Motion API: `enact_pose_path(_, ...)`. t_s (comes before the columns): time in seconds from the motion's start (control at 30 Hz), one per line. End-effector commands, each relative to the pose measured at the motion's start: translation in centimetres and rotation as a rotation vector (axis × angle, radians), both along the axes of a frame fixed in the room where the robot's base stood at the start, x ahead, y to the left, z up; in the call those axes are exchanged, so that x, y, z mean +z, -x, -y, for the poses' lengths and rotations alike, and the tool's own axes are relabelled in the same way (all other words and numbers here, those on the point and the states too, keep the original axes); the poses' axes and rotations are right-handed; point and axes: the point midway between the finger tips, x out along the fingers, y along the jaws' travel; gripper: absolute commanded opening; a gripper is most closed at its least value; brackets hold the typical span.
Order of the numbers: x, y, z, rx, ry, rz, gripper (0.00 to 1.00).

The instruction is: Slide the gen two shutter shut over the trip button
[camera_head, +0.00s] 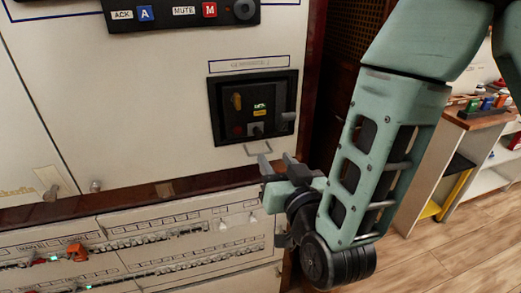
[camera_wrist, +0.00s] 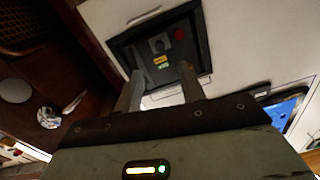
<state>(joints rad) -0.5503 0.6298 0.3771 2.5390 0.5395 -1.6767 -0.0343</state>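The generator 2 panel (camera_head: 214,110) is a black recessed frame on the white cabinet front. A red button, likely the trip button (camera_head: 238,130), shows uncovered at its lower left; it also shows in the wrist view (camera_wrist: 179,35). A grey tab (camera_head: 288,116) sticks out at the panel's right; I cannot tell whether it belongs to the shutter. My gripper (camera_head: 276,165) is open and empty, below and in front of the panel in the head view. In the wrist view its two fingers (camera_wrist: 161,90) stand apart toward the panel, which appears upside down.
A wooden ledge (camera_head: 130,200) runs below, over rows of breakers (camera_head: 150,240) with orange pieces. The alarm strip (camera_head: 180,13) is above. A wooden-topped shelf unit (camera_head: 480,120) stands at right.

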Motion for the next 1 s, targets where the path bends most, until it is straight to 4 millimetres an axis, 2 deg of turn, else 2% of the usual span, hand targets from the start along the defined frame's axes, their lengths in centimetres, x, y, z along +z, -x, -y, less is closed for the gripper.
enact_pose_path(0.03,-0.3,-1.3,-0.3,-0.006,-0.006,0.008,0.40)
enact_pose_path(0.2,0.4,-4.7,-1.4,-0.004,-0.001,0.002,0.40)
enact_pose_path(0.5,0.3,-9.1,-2.8,-0.002,0.000,0.003,0.40)
enact_pose_path(0.7,0.1,-10.2,-3.2,-0.002,0.000,0.002,0.40)
enact_pose_path(0.93,0.1,-10.2,-3.2,-0.001,0.000,0.002,0.40)
enact_pose_path(0.97,0.1,-10.2,-3.2,-0.001,-0.001,0.002,0.37)
enact_pose_path(1.0,0.1,-10.2,-3.2,-0.001,-0.001,0.002,0.26)
